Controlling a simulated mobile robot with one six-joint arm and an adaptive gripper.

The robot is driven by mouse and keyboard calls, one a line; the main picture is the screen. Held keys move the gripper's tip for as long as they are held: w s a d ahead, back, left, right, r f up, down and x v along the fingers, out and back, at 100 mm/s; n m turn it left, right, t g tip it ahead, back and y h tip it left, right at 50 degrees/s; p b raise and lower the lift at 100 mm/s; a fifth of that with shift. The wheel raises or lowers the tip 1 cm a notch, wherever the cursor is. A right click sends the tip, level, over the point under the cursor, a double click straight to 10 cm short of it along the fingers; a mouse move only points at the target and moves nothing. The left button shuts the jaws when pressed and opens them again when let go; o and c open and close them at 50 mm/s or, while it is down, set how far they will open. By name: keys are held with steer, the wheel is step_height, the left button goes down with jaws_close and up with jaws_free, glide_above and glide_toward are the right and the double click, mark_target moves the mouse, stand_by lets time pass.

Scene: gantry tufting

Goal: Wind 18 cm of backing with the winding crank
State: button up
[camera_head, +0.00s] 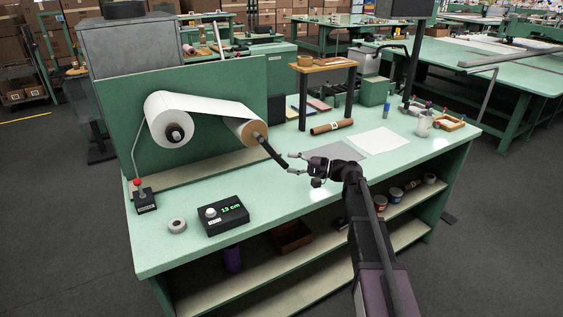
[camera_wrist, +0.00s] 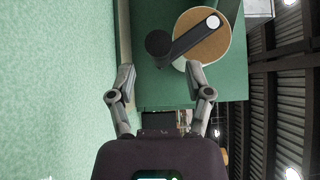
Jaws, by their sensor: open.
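The winding crank (camera_head: 272,152) is a black arm with a handle on the end of the brown take-up roll (camera_head: 246,129). In the wrist view the crank arm (camera_wrist: 184,36) slants down-left from the roll's hub to the round handle end (camera_wrist: 158,43). White backing (camera_head: 205,107) stretches from the large supply roll (camera_head: 160,112) to the take-up roll. The counter box (camera_head: 222,219) shows green digits that look like 13 cm. My gripper (camera_head: 291,163) is open beside the handle. In the wrist view the handle end lies ahead, in line with the gap between my fingertips (camera_wrist: 160,72).
A red-knobbed lever (camera_head: 139,183) and a tape roll (camera_head: 177,225) stand at the bench's left. A brown tube (camera_head: 325,128) and a small wooden-topped stand (camera_head: 327,64) are behind my gripper. Paper sheets (camera_head: 380,141) and a grey cup (camera_head: 424,126) lie to the right. The front middle bench top is clear.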

mark_target(281, 161)
steer(key=shift+w+a, duration=0.2)
steer(key=shift+a, duration=0.8)
steer(key=shift+w+a, duration=0.2)
steer(key=shift+a, duration=0.8)
jaws_close()
